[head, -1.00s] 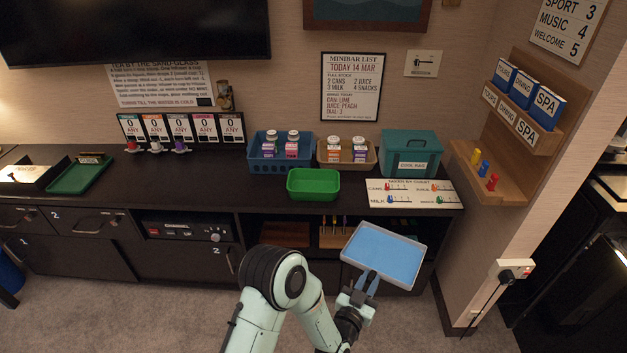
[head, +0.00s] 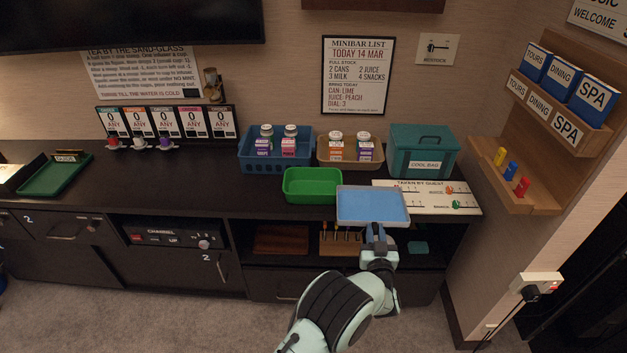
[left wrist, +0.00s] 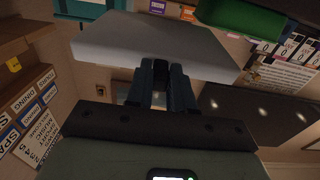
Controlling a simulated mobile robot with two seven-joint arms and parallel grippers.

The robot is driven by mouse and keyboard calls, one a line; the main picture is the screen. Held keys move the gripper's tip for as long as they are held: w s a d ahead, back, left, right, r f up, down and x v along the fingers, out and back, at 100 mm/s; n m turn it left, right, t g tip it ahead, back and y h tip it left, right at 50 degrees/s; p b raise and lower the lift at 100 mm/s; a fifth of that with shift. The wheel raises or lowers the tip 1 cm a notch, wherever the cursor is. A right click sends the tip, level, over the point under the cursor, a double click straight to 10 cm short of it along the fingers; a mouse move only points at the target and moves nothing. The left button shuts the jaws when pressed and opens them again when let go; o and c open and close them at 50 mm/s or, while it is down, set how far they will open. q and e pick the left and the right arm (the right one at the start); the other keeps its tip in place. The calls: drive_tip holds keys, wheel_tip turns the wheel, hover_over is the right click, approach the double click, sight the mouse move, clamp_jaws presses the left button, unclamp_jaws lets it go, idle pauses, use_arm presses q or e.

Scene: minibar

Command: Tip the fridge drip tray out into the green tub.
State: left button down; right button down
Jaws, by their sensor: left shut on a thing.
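The drip tray (head: 372,206) is a shallow pale grey tray with a blue surface inside, probably water. My left gripper (head: 378,236) is shut on its near edge and holds it roughly level in front of the counter. In the left wrist view the tray's pale underside (left wrist: 150,45) shows beyond the gripper fingers (left wrist: 160,80). The green tub (head: 312,186) stands on the counter, just left of the tray in the head view, and looks empty. It also shows in the left wrist view (left wrist: 240,18). My right gripper is not in view.
Behind the tub stand a blue basket (head: 275,160) and a tan basket (head: 350,163) with small bottles and cartons. A teal cool bag (head: 422,160) and a white guest board (head: 440,200) are to the right. The counter left of the tub is clear.

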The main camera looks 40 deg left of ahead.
use_arm(q)
drive_tip(key=shift+w+r, duration=0.2)
drive_tip(key=shift+w, duration=0.1)
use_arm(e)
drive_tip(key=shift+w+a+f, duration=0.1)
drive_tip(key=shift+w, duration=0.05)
use_arm(q)
drive_tip(key=shift+s, duration=0.1)
drive_tip(key=shift+r, duration=0.1)
